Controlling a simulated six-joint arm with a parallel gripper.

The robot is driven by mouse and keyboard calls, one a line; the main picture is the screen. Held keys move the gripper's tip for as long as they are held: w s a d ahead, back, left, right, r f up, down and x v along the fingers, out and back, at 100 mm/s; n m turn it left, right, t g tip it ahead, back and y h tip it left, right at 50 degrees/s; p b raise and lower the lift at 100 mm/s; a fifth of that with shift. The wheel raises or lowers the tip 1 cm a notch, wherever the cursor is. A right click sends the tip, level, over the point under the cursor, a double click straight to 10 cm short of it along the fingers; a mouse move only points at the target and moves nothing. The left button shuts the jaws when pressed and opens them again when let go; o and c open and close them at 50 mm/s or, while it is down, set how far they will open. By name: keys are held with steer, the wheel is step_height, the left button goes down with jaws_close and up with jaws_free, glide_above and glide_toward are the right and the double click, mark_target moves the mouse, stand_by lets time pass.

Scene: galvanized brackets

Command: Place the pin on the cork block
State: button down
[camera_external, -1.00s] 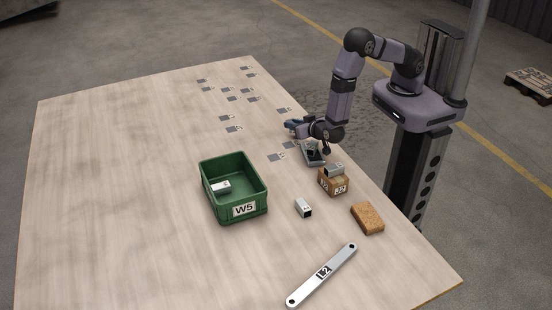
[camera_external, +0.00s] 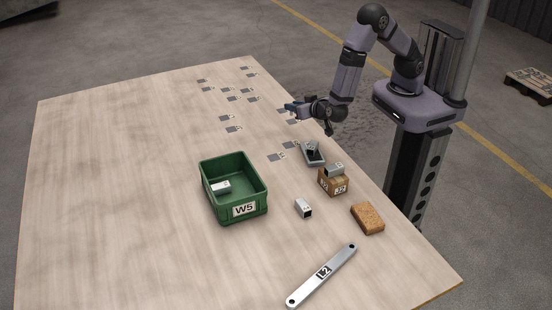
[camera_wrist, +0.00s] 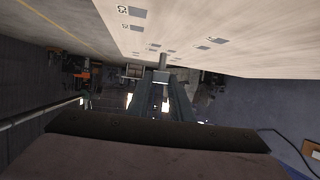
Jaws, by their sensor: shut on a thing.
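My gripper (camera_external: 293,107) is raised above the table's far right edge, beyond the grey tray, with its fingers pointing left. In the wrist view, my gripper (camera_wrist: 160,88) is shut on a short grey pin (camera_wrist: 161,62), which sticks out past the fingertips. The pin is too small to make out clearly in the external view. The cork block (camera_external: 368,218) is a brown speckled block lying flat near the right table edge, well apart from my gripper. Its visible top is bare.
A grey tray (camera_external: 307,160) lies below my gripper. A small labelled box (camera_external: 327,186) carries a metal tube (camera_external: 334,169). The left of the table is clear.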

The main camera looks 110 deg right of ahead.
steer(key=w+a+f+n+t+y+b, duration=0.1)
steer(key=w+a+n+t+b, duration=0.25)
steer(key=a, duration=0.75)
step_height(320, 180, up, 4)
steer(key=n+t+y+b, duration=0.7)
steer(key=n+t+y, duration=0.1)
steer(key=n+y, duration=0.45)
glide_above(373, 213)
steer(key=shift+f+b, duration=1.1)
steer(key=shift+f, duration=3.7)
steer(key=shift+f, duration=0.2)
steer(key=c, duration=1.6)
jaws_free()
steer(key=shift+o, duration=0.2)
